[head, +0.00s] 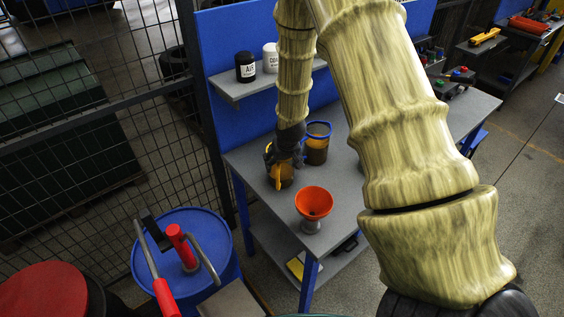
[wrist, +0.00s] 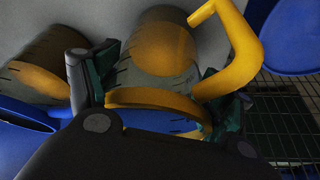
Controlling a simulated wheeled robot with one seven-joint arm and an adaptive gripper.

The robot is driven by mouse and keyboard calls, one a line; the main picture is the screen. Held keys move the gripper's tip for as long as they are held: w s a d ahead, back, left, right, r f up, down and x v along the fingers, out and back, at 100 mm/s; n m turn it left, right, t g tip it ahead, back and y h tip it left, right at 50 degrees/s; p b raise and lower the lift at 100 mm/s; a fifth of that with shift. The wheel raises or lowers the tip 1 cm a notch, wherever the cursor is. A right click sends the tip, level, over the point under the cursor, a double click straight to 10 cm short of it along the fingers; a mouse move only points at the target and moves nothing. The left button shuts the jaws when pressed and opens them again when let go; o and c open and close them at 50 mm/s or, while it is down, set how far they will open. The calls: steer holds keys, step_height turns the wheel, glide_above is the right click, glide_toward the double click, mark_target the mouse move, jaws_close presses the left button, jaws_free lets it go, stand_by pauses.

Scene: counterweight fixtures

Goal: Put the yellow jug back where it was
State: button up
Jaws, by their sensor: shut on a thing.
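The yellow jug (head: 281,181) has a clear body with amber liquid low in it, and a yellow rim and handle. It is at the left part of the grey workbench (head: 262,211); I cannot tell whether its base touches the top. My gripper (head: 287,160) is shut on it from above, partly hiding it. In the wrist view the jug (wrist: 165,50) sits between the two fingers (wrist: 155,100), its handle pointing to the upper right. A similar blue-rimmed jug (head: 317,145) stands just behind and to the right, and shows at the left of the wrist view (wrist: 40,75).
An orange funnel (head: 313,202) stands near the bench's front edge. A black jar (head: 245,67) and a white jar (head: 270,58) are on the shelf (head: 240,91) above. A blue drum (head: 205,232) with red-handled tools stands left of the bench. The bench's right part is partly hidden by my arm.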

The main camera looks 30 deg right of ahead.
steer(key=o, duration=1.5)
steer(key=shift+r, duration=0.15)
steer(key=b+v, duration=0.3)
steer(key=v, duration=0.9)
steer(key=shift+a, duration=0.15)
